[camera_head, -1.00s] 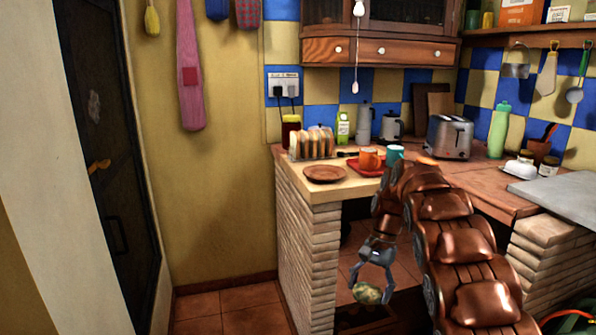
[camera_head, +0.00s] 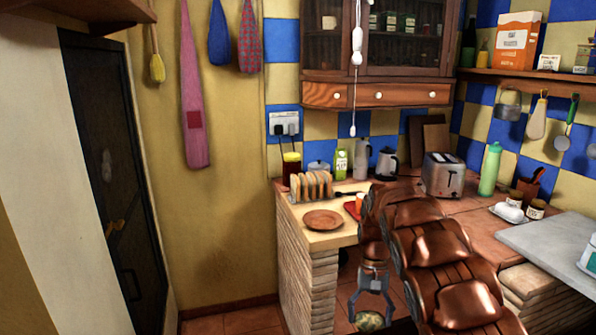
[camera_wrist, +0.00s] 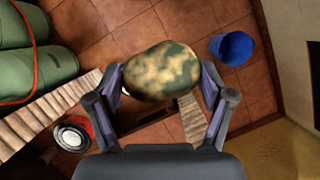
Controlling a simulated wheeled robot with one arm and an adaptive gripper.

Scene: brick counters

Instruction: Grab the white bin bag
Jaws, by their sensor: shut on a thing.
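My gripper (camera_head: 370,315) hangs low in front of the counter gap. Its two fingers are shut on a rounded, mottled green and tan object (camera_wrist: 162,72), gripped from both sides. The object also shows at the bottom edge of the head view (camera_head: 369,322), partly cut off. I cannot make out a white bin bag in either current view.
A blue bucket-like container (camera_wrist: 232,48) stands on the tiled floor. Green cylinders (camera_wrist: 35,65) and a red and white item (camera_wrist: 73,134) lie to the left in the wrist view. The counter holds a brown plate (camera_head: 322,220) and a toaster (camera_head: 442,175). A dark door (camera_head: 108,170) is at left.

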